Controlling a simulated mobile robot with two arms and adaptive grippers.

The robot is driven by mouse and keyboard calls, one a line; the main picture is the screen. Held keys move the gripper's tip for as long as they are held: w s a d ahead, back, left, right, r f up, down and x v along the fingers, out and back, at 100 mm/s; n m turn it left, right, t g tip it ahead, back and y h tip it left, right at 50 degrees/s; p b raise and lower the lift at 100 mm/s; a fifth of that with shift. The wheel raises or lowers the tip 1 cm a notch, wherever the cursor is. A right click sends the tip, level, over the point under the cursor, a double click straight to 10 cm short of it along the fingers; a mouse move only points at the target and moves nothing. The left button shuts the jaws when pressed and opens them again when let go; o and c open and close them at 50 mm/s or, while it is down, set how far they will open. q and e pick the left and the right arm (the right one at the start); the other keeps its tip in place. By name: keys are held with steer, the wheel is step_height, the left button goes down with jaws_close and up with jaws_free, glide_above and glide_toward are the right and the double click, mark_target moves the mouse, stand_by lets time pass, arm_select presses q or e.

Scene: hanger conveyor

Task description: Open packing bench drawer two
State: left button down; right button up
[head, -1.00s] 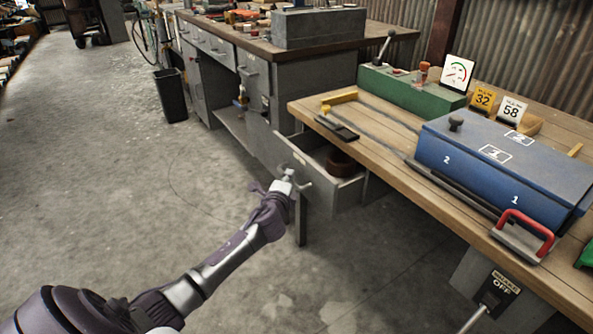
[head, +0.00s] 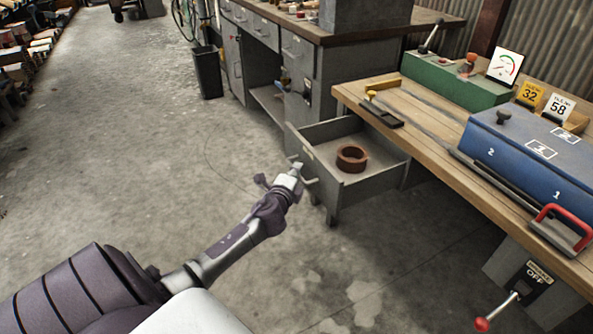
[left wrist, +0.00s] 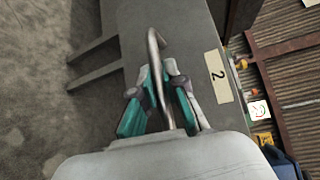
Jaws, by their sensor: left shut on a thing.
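The drawer (head: 366,186) of the wooden-topped bench is pulled well out to the left in the head view, with a brown ring-shaped item (head: 352,158) lying inside. Its front panel carries a label "2" (left wrist: 217,76) in the left wrist view. My left gripper (head: 293,174) is shut on the drawer's bar handle (head: 311,182). In the left wrist view the handle (left wrist: 154,50) runs between the two teal-and-grey fingers (left wrist: 161,98). My right gripper is not in view.
The bench top (head: 440,145) holds a blue box (head: 520,150), a green unit (head: 455,82) and a red handle (head: 563,222). A red-knobbed lever (head: 483,324) sticks out below. A grey workbench (head: 300,75) and black bin (head: 208,72) stand behind.

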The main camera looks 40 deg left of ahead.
arm_select(q)
steer(key=c, duration=1.2)
jaws_free()
steer(key=v, duration=1.2)
steer(key=shift+f, duration=0.15)
